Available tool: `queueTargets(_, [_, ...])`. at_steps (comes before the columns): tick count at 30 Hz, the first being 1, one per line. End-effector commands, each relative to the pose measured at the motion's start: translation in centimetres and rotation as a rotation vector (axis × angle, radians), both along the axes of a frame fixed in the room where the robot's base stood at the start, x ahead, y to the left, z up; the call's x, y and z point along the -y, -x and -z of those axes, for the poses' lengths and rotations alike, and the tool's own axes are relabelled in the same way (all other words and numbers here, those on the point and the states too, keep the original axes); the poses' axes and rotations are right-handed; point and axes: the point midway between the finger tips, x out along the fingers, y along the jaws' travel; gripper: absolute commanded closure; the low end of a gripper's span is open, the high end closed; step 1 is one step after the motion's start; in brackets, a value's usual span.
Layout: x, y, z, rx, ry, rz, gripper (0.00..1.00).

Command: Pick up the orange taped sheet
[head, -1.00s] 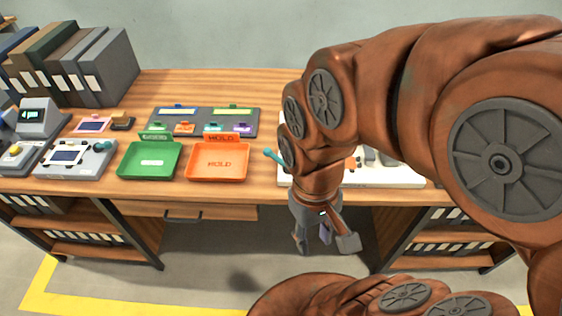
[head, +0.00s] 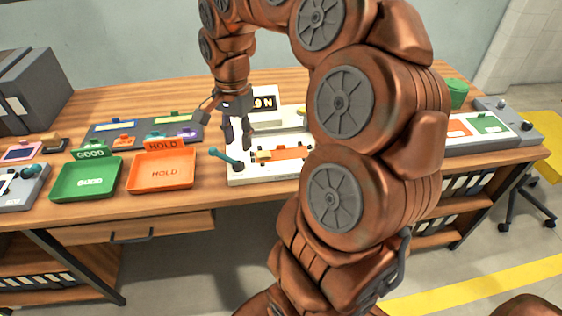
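An orange strip (head: 287,153) lies on the white roller machine (head: 240,177) in mid-table, with a yellow piece (head: 263,155) at its left end. A small orange piece (head: 123,141) also shows on the dark rack (head: 100,133) at the left. I cannot tell which of these is the taped sheet. My gripper (head: 239,145) points down above the machine's left part, with its fingers apart and nothing seen between them. It is left of the orange strip and apart from it. My arm hides the machine's right part.
A green GOOD tray (head: 60,190) and an orange HOLD tray (head: 136,183) stand left of the machine. A teal-knobbed lever (head: 222,156) rises close to the gripper. A display box (head: 264,97) stands behind. A green cup (head: 458,88) and a panel (head: 513,121) are at the right.

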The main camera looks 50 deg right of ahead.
Motion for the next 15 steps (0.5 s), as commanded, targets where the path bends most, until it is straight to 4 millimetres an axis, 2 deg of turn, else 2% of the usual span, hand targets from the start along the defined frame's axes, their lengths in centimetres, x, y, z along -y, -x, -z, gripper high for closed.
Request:
queueTargets(1, [2.5,-1.1,1.5,0.006,0.001,0.123,0.64])
queueTargets(3, [5.6,-2.0,2.6,0.007,0.003,0.295,0.64])
queueTargets(9, [13.5,-2.6,5.4,0.007,0.020,0.699,0.64])
queueTargets(12, [15.8,-2.3,6.4,0.000,0.025,0.821,0.64])
queueTargets(15, [17.0,-2.1,6.8,0.000,0.030,0.889,0.64])
